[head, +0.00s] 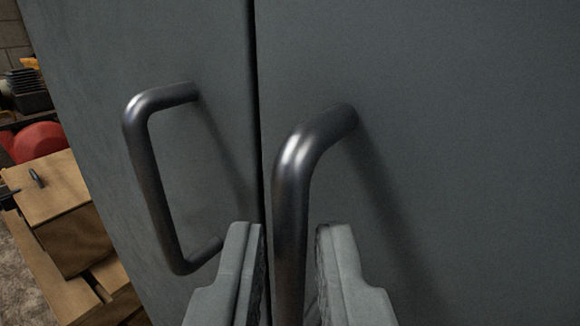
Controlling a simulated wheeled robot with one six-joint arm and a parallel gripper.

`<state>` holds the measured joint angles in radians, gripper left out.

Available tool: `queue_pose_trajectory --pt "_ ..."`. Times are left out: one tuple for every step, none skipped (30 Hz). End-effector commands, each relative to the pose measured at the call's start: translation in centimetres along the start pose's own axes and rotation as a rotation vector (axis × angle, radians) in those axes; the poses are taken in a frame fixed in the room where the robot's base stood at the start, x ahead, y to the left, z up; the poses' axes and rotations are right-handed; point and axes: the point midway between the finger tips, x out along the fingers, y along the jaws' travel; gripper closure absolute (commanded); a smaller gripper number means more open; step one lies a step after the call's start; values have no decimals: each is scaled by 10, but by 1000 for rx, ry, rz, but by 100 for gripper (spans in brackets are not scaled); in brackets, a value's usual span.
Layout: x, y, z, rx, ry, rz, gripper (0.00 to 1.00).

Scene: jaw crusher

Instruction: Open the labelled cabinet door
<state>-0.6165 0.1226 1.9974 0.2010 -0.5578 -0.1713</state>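A grey cabinet has two doors that meet at a dark vertical seam, and both look closed. The left door (80,90) carries a dark metal bar handle (152,185). The right door (450,120) carries a matching handle (295,185). My gripper (290,235) is open at the bottom centre. Its two grey fingers stand on either side of the right door's handle, with a visible gap on the right side; the left finger is close to the bar. The handle's lower end is hidden below the frame. No label shows on either door.
At the left edge, a wooden box or drawer unit (50,190) with a small dark handle stands beside the cabinet. A red rounded object (38,141) and dark stacked items (28,85) are behind it. The left door's handle sticks out close to my left finger.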

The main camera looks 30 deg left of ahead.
Motion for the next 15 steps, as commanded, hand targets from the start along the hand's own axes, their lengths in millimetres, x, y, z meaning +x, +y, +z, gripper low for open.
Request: queue_pose_trajectory --pt "7 0 1 0 -1 0 84" --pt "10 0 0 0 0 0 84" --pt "14 0 0 0 0 0 84" --pt "17 0 0 0 0 0 84" --pt "19 0 0 0 0 0 84" --pt "22 0 0 0 0 0 84" --pt "24 0 0 0 0 0 84" --pt "25 0 0 0 0 0 84" --pt "26 0 0 0 0 0 84" --pt "27 0 0 0 1 0 84" --pt "28 0 0 0 1 0 84" --pt "28 0 0 0 1 0 84" --pt "28 0 0 0 1 0 84" --pt "28 0 0 0 1 0 84" --pt "28 0 0 0 0 0 84"
